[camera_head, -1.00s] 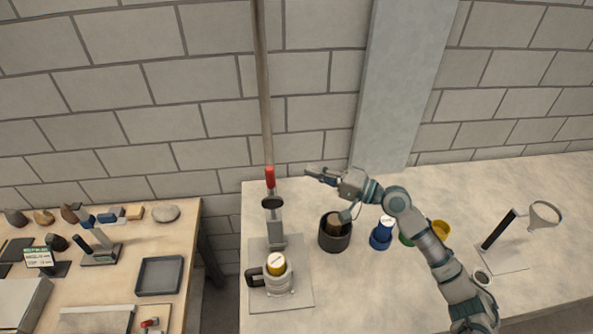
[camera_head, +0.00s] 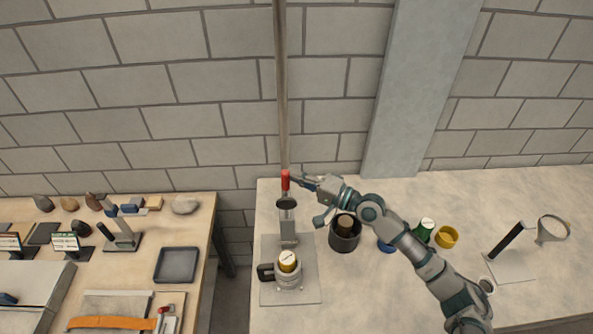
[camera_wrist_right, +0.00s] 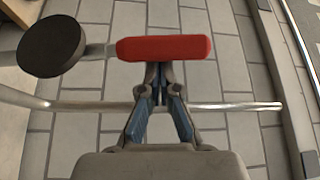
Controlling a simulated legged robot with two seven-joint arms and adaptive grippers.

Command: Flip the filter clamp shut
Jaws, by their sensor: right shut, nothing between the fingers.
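The filter clamp stands upright and open, with a red handle (camera_head: 285,180) at its top, a round black pad (camera_head: 286,203) and a grey post (camera_head: 288,226). In front of it sits a grey filter housing (camera_head: 289,280) with a yellow-sided, pale-topped part (camera_head: 288,261) in it. My right gripper (camera_head: 294,179) is shut and empty, its tips right beside the red handle. In the right wrist view, the fingertips (camera_wrist_right: 159,72) meet the middle of the red handle (camera_wrist_right: 165,47), touching or nearly so; the black pad (camera_wrist_right: 52,46) is at left. My left gripper is not in view.
A black pot (camera_head: 345,236) stands right of the clamp, under my right arm. A green-and-white container (camera_head: 424,230), a yellow ring (camera_head: 446,237) and a funnel stand (camera_head: 509,240) are farther right. A second table with a dark tray (camera_head: 176,265) is at left, across a gap.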

